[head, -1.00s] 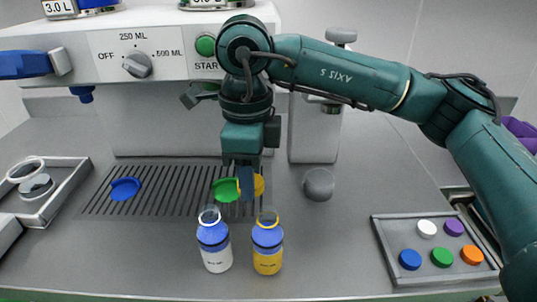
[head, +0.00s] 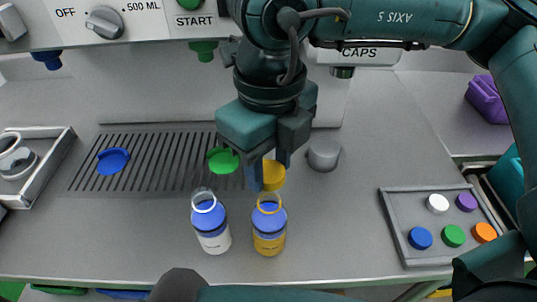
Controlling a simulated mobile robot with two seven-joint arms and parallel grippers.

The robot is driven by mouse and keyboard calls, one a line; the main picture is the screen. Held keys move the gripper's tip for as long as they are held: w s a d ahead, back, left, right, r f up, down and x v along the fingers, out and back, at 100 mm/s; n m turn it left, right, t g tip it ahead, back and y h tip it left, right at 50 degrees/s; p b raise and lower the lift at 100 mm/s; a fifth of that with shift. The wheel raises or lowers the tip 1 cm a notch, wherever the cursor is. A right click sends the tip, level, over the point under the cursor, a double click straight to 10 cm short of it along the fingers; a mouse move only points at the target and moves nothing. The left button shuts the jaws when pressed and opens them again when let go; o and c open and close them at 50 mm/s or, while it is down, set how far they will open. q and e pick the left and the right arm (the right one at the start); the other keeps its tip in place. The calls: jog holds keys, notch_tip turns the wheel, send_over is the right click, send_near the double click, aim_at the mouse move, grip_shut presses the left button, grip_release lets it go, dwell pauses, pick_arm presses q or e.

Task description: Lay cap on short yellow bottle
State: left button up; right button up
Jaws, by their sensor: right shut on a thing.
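My right gripper (head: 268,180) points down at the middle of the work surface. It is shut on a yellow cap (head: 274,176), which is partly hidden by a finger. The short yellow bottle (head: 269,243) stands upright with a blue upper part and a yellow ring at its open mouth. The held cap appears just above and behind this mouth in the head view, apart from it. A white bottle (head: 212,241) with a blue upper part and a pale ring stands to its left. My left gripper is not in view.
A tray (head: 393,222) at right holds several caps: white, purple, blue, green and orange. A grey cup-like piece (head: 323,155) stands right of the gripper. Blue (head: 113,161) and green (head: 222,160) discs lie on the slotted grate (head: 165,170). Surface right of the bottles is clear.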

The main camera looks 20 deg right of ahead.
aim_at(269, 170)
jog(key=shift+f+b, duration=0.55)
jog(key=shift+f, duration=1.05)
jog(key=shift+f+b, duration=0.6)
jog(key=shift+b, duration=0.1)
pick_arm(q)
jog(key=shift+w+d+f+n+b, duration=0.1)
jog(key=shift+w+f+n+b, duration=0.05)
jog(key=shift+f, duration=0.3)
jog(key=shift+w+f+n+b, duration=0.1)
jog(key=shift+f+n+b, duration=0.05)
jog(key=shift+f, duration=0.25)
pick_arm(e)
jog(key=shift+f, duration=0.2)
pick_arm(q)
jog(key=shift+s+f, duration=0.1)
pick_arm(e)
jog(key=o, duration=1)
notch_tip(269, 170, up, 13)
jog(key=shift+r, duration=0.1)
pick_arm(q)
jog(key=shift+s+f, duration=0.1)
